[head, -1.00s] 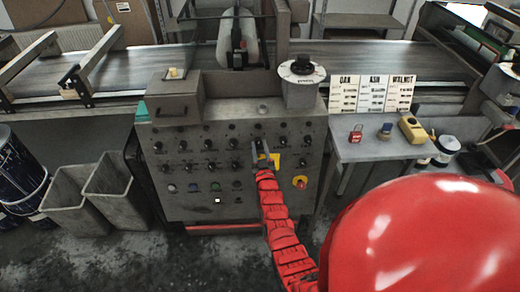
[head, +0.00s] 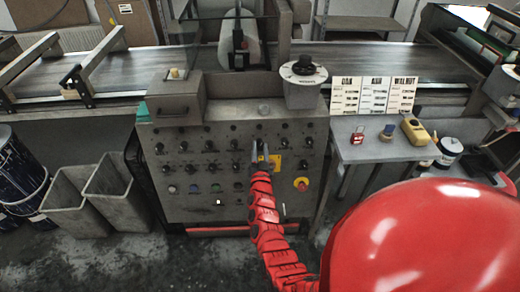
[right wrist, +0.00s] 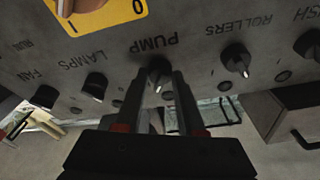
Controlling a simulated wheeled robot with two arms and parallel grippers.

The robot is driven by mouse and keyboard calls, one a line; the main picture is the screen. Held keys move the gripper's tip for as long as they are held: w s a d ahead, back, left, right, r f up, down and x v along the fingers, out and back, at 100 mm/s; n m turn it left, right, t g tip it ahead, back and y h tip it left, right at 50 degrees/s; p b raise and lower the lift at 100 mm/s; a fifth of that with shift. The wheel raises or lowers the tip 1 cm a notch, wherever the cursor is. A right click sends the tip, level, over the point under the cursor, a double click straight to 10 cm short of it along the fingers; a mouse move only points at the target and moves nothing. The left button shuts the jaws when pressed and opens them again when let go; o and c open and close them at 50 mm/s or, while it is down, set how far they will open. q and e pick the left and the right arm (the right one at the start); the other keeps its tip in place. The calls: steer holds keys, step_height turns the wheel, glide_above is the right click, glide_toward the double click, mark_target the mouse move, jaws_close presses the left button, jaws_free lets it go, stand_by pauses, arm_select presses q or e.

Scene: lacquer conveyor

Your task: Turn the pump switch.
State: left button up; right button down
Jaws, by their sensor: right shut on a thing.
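The pump switch (right wrist: 159,70) is a black knob under the label PUMP on the grey control panel (head: 205,207). My right gripper (right wrist: 160,82) has one finger on each side of this knob and is shut on it; the wrist picture is upside down. In the head view, my right gripper (head: 260,149) is at the panel's middle right, and its fingers hide the pump switch there. My left gripper is not in view.
Beside the held knob are the rollers knob (right wrist: 236,60) and the lamps knob (right wrist: 94,86). A yellow plate with a rotary switch (right wrist: 95,12) is close by. A side table (head: 362,150) stands right of the panel, and grey bins (head: 122,195) stand left.

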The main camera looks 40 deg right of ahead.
steer(key=c, duration=0.5)
jaws_free()
steer(key=b+v, duration=0.2)
steer(key=v, duration=1.5)
steer(key=shift+s+a, duration=0.1)
steer(key=shift+s, duration=0.15)
